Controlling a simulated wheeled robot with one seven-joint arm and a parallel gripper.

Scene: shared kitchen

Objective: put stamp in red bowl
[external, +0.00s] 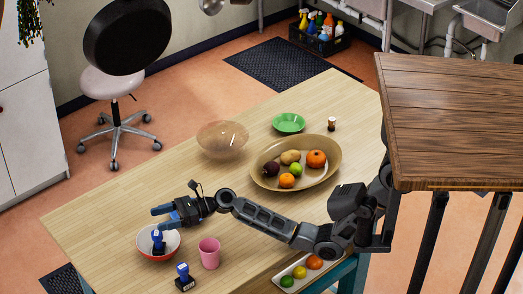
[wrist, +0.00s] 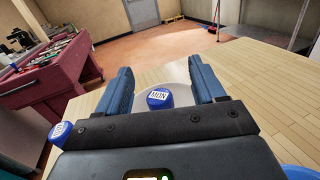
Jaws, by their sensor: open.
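The red bowl (external: 145,253) with a pale inside stands near the table's front left edge. A stamp (external: 157,242) with a blue top and dark base appears upright inside it. My gripper (external: 161,219) is open just above the bowl. In the wrist view, the round blue top of a stamp (wrist: 158,98) with a white label shows between the spread fingers of my gripper (wrist: 160,80), with visible gaps to both fingers. A second stamp (external: 184,278) stands on the table in front of the bowl. A blue stamp top also shows at the left of the wrist view (wrist: 58,132).
A pink cup (external: 209,254) stands right of the bowl. A large oval bowl (external: 262,181) of fruit, a clear bowl (external: 222,139), a green bowl (external: 289,123) and a small bottle (external: 332,124) stand farther back. A white fruit tray (external: 284,272) is at the front. The table's left end is clear.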

